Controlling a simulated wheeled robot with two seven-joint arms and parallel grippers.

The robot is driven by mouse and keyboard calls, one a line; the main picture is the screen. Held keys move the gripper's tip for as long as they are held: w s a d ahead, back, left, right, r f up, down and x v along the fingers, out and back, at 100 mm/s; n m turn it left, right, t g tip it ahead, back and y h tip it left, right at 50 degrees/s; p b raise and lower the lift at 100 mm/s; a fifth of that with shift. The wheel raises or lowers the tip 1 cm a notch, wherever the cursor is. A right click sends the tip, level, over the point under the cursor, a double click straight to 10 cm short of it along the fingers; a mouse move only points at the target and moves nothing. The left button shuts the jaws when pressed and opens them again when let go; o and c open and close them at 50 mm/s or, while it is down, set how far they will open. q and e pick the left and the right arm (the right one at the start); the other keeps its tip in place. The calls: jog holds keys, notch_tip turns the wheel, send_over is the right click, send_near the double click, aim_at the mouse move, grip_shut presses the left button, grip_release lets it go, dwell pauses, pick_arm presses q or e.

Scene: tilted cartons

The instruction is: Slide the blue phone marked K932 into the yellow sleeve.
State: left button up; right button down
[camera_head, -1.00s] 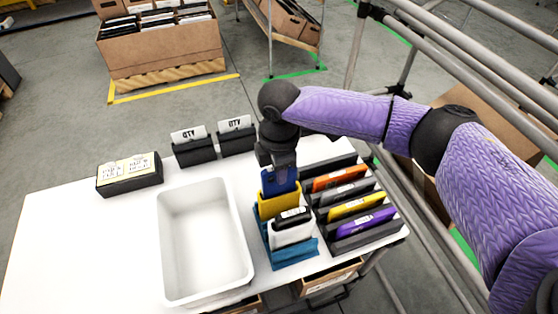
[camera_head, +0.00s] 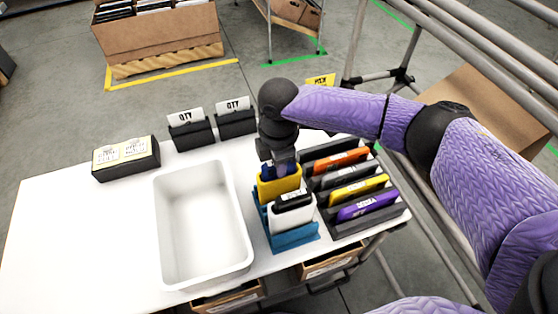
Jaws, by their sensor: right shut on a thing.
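My right gripper (camera_head: 279,162) is at the back of the blue rack (camera_head: 295,239), directly above the yellow sleeve (camera_head: 279,187). It is shut on the blue phone (camera_head: 267,171), of which only a small blue strip shows between the fingers and the sleeve's top edge. The phone's lower part is hidden, apparently inside the sleeve, and its marking cannot be read. The yellow sleeve stands in the blue rack behind a white sleeve (camera_head: 291,219) that holds a dark item. My left gripper is out of view.
Right of the blue rack, a dark slotted rack (camera_head: 382,221) holds orange, grey, yellow and purple phones. A white bin (camera_head: 205,225) is to the left. Two dark card holders (camera_head: 190,134) and a dark labelled box (camera_head: 126,158) stand behind it. The table's left part is clear.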

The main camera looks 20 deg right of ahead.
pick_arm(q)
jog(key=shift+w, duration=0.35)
pick_arm(e)
jog(key=shift+f, duration=0.25)
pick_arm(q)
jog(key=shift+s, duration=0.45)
pick_arm(e)
jog(key=c, duration=0.5)
grip_release()
jog(key=shift+r, duration=0.25)
notch_tip(320, 180, up, 9)
jog(key=p, duration=0.4)
jog(key=shift+r, duration=0.25)
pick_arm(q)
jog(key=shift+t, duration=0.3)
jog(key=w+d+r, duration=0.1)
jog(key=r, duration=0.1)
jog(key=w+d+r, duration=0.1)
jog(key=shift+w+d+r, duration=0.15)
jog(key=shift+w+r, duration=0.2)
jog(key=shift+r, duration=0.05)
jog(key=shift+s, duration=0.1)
